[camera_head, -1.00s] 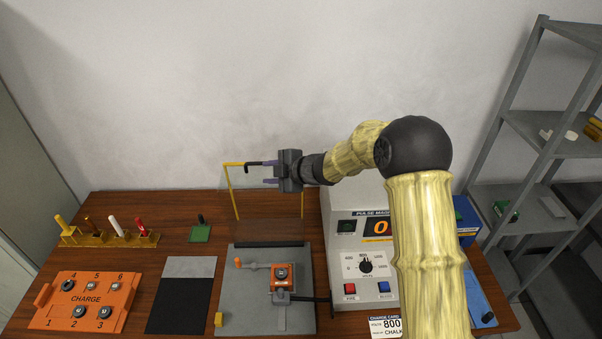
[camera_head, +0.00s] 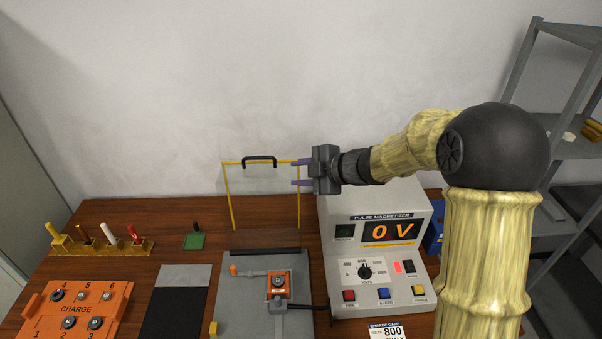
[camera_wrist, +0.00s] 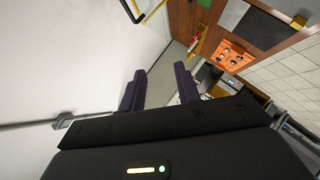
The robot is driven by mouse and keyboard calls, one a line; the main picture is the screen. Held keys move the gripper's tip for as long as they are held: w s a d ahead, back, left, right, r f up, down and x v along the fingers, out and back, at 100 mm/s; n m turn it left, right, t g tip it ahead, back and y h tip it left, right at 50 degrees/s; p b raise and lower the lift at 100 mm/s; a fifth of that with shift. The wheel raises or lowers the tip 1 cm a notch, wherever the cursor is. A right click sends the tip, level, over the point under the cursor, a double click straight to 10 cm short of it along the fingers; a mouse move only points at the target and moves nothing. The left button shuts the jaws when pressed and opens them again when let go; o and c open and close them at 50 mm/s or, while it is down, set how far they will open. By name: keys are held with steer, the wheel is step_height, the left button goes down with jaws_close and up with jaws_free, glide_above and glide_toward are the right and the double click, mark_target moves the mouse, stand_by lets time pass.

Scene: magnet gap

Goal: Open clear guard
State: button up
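The clear guard is a see-through panel with a yellow edge frame (camera_head: 229,196) and a black handle (camera_head: 259,158) on its top edge. It stands upright behind the grey fixture plate (camera_head: 236,290), hinged along a dark bar (camera_head: 265,252). My gripper (camera_head: 297,173) is beside the guard's upper right corner, apart from the handle. Its two purple fingers are spread with nothing seen between them. In the wrist view, the spread fingers (camera_wrist: 160,88) show below the black handle (camera_wrist: 132,10). Whether a fingertip touches the frame's right edge, I cannot tell.
The pulse magnetizer (camera_head: 340,215) stands right of the fixture, below my arm, reading 0 V. An orange clamp block (camera_head: 278,284) sits on the plate. A yellow marker rack (camera_head: 85,247) and orange charge tray (camera_head: 110,295) are left. Shelves (camera_head: 575,150) stand at right.

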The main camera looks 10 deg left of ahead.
steer(key=shift+w+d, duration=0.1)
steer(key=shift+w, duration=0.05)
steer(key=c, duration=0.5)
steer(key=d+m+t+h, duration=0.1)
steer(key=d+m, duration=0.1)
steer(key=d+m+t+h, duration=0.1)
steer(key=d+m, duration=0.2)
steer(key=d+m+t+h, duration=0.1)
steer(key=d+m+h, duration=0.1)
steer(key=d, duration=0.1)
steer(key=shift+d+f+t, duration=0.2)
steer(key=shift+d+t, duration=0.05)
steer(key=shift+t, duration=0.05)
jaws_close()
steer(key=s+d+f+m+h, duration=0.3)
steer(key=s+d+m+h, duration=0.25)
steer(key=d+m, duration=0.35)
steer(key=s+d+f+m+g, duration=0.2)
steer(key=s+d+m+g, duration=0.1)
steer(key=s, duration=0.6)
steer(key=s+d+f+m+g+h, duration=0.1)
steer(key=s+d+f+m+g, duration=0.2)
steer(key=s, duration=0.6)
steer(key=shift+s+d+m+b, duration=0.25)
steer(key=shift+d+m, duration=0.55)
steer(key=shift+m, duration=0.4)
steer(key=shift+f+h, duration=0.1)
steer(key=shift+h, duration=0.15)
steer(key=shift+a, duration=0.1)
